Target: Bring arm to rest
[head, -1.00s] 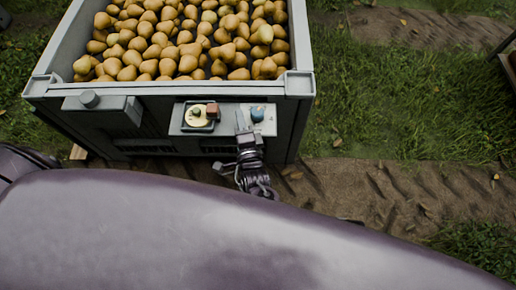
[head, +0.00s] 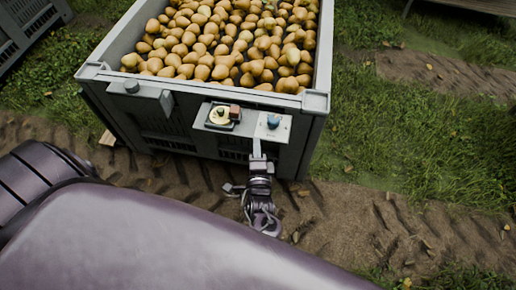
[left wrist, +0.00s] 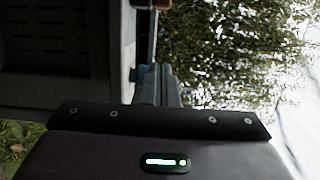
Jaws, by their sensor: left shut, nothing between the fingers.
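My left gripper (head: 257,152) is in front of the grey bin's (head: 95,73) near wall, in the head view. Its fingers are shut with nothing between them, just below a blue knob (head: 273,121) on a pale panel (head: 243,131). I cannot tell whether the fingertips touch the panel. In the left wrist view the closed fingers (left wrist: 158,85) point up the picture, beside the bin's wall (left wrist: 65,55) on the left. My right gripper is not in view.
The bin is full of pears (head: 225,40). The panel also carries a round yellow dial (head: 219,115) and a reddish-brown block (head: 235,112). Another dark crate (head: 28,28) stands at the upper left. Bare soil (head: 345,220) and grass (head: 420,140) lie open to the right.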

